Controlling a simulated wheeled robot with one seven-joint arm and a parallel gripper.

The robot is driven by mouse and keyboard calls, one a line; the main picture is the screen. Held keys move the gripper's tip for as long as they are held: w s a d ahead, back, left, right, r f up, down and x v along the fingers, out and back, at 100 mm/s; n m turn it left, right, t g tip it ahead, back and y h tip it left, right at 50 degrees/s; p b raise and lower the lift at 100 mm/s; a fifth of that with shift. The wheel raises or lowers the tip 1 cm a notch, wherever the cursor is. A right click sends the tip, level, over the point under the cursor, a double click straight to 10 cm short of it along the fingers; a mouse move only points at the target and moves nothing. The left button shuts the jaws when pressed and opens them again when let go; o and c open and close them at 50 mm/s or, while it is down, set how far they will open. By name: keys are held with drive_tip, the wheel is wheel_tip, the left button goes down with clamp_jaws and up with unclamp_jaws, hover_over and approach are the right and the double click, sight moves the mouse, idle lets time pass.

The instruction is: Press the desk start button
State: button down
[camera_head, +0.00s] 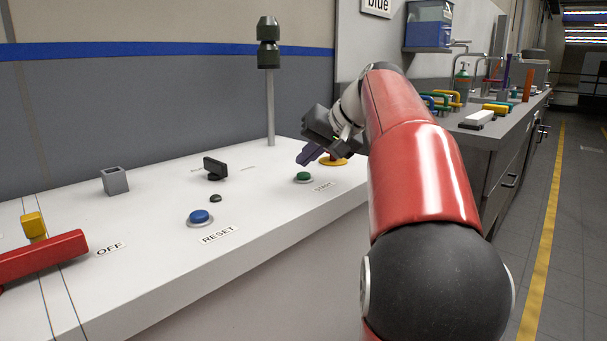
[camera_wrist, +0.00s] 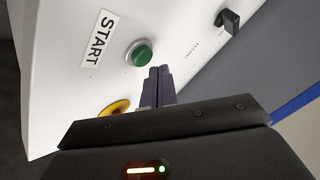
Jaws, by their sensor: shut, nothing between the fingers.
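The green start button (camera_head: 303,176) sits in a pale ring on the white desk top, beside a START label (camera_head: 325,186). It also shows in the wrist view (camera_wrist: 141,56), with the label (camera_wrist: 99,38) to its left. My gripper (camera_head: 305,158) is shut and empty. In the head view its fingertips are close above and behind the button. In the wrist view the closed fingertips (camera_wrist: 160,70) appear just beside the button's lower right edge. I cannot tell whether they touch it.
A blue RESET button (camera_head: 200,216), a black rotary switch (camera_head: 214,168), a grey square holder (camera_head: 115,180) and a red lever (camera_head: 42,256) stand to the left. A signal post (camera_head: 270,105) rises at the back.

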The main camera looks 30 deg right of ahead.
sight(308, 175)
drive_tip(key=shift+f, duration=0.1)
idle(0.6)
drive_tip(key=shift+f, duration=0.35)
drive_tip(key=shift+f+b, duration=0.55)
drive_tip(key=shift+b, duration=0.1)
idle(0.5)
drive_tip(key=shift+r, duration=0.1)
drive_tip(key=shift+r+p, duration=0.85)
drive_tip(key=shift+p, duration=0.1)
wheel_tip(308, 175, up, 5)
drive_tip(key=p, duration=0.5)
drive_tip(key=shift+r, duration=0.1)
